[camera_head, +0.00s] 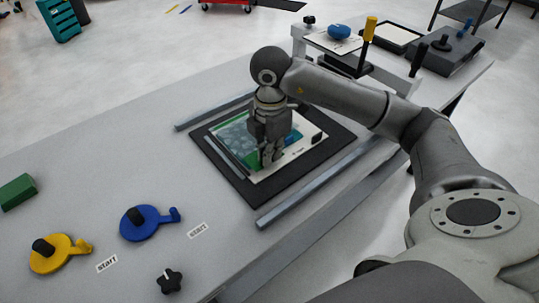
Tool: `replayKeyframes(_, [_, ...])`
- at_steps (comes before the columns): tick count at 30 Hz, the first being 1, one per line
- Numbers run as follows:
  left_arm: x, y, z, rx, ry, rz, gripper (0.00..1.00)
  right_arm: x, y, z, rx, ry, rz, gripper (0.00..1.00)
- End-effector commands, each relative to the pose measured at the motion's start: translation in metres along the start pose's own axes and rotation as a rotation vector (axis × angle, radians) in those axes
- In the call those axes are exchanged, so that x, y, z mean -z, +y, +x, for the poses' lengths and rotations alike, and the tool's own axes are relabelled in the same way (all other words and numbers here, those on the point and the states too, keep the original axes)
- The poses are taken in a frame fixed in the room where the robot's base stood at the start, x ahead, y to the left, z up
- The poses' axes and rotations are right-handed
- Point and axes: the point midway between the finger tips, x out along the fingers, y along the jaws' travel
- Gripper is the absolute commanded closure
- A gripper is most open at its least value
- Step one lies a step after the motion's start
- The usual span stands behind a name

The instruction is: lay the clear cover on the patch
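A dark square mat (230,186) lies on the grey table with a printed sheet (303,145) on it. The sheet has a green and teal picture (234,137) on its left part and a white lower right part. My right gripper (268,165) points down over the middle of the sheet and hides part of it. Its fingertips are close to the sheet; I cannot tell whether they touch it or hold anything. A small blue shape (294,137) shows just right of the gripper. I cannot make out a clear cover or a separate patch. My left gripper is out of view.
Metal rails (318,183) lie along the mat's sides. A blue hooked disc (144,224), a yellow hooked disc (58,256), a black knob (170,281) and a green block (18,191) sit at left. A white board with a blue knob (339,31) and a yellow-handled tool (369,30) stand behind.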

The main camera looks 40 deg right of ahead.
Motion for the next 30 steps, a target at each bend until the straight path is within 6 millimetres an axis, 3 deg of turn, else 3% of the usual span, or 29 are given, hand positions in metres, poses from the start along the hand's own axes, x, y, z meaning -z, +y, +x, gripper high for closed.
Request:
replayKeyframes(5, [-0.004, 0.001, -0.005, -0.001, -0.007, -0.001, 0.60, 0.000, 0.000, 0.017, 0.000, 0.000, -0.001, 1.00])
replayKeyframes(15, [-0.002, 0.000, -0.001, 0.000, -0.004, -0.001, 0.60, 0.001, 0.000, 0.022, 0.000, 0.000, -0.001, 1.00])
replayKeyframes(21, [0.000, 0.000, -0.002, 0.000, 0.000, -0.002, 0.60, 0.001, 0.000, 0.021, 0.000, 0.001, -0.001, 0.73])
replayKeyframes(30, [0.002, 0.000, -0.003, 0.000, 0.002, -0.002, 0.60, 0.001, 0.001, 0.020, -0.001, 0.001, -0.001, 0.73])
